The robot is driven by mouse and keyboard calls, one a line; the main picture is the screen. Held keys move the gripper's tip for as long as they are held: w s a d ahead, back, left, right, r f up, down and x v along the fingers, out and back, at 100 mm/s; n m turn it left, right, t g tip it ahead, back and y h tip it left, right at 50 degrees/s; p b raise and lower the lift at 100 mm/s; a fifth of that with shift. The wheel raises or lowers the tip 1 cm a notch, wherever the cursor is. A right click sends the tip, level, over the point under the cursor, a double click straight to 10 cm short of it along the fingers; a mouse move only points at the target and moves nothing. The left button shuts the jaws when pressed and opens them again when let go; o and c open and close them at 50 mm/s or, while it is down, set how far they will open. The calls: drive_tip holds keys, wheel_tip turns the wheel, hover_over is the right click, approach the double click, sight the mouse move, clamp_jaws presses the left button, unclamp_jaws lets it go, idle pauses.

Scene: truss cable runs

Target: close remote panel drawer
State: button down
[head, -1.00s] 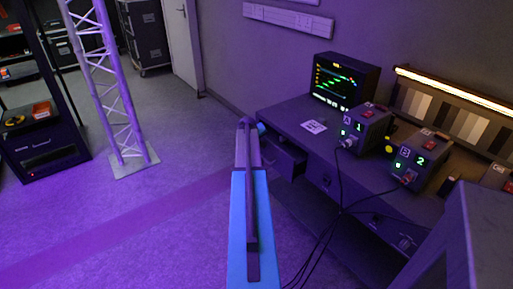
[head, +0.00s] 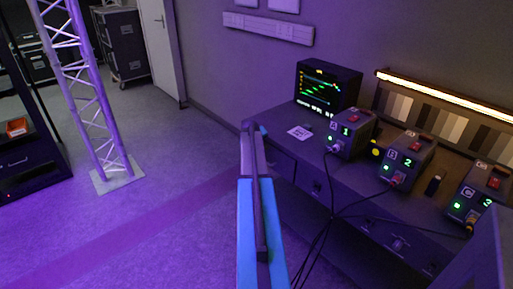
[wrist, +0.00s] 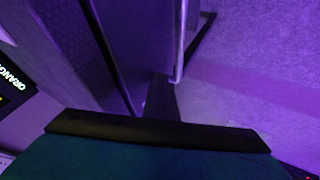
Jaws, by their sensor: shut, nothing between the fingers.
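The desk (head: 345,190) runs along the right wall, with drawer fronts below its top. The drawer front at the desk's left end (head: 283,166) looks close to flush, but my arm covers part of it and any small gap cannot be told. My gripper (head: 252,128) is at the left end of the desk, beside that front, with nothing held. In the wrist view my gripper (wrist: 160,100) is shut, close to a grey panel face (wrist: 135,45). A pale metal bar (wrist: 182,40) runs along the panel's edge. Contact cannot be told.
On the desk stand a monitor (head: 328,88) and boxes marked 1 (head: 352,133), 2 (head: 407,160) and 3 (head: 476,190). Black cables (head: 328,225) hang in front of the desk. A truss (head: 80,95) stands at left. The floor (head: 180,200) between is clear.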

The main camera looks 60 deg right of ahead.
drive_tip(key=shift+s+d+r, duration=0.2)
drive_tip(key=shift+s+d, duration=0.05)
drive_tip(key=shift+d, duration=0.3)
drive_tip(key=shift+a+r, duration=0.15)
drive_tip(key=p+v, duration=0.3)
drive_tip(key=v, duration=0.7)
drive_tip(key=shift+w+a+f+p, duration=0.2)
drive_tip(key=shift+a+f+p, duration=0.1)
drive_tip(key=shift+a+p, duration=0.1)
drive_tip(key=shift+w, duration=0.1)
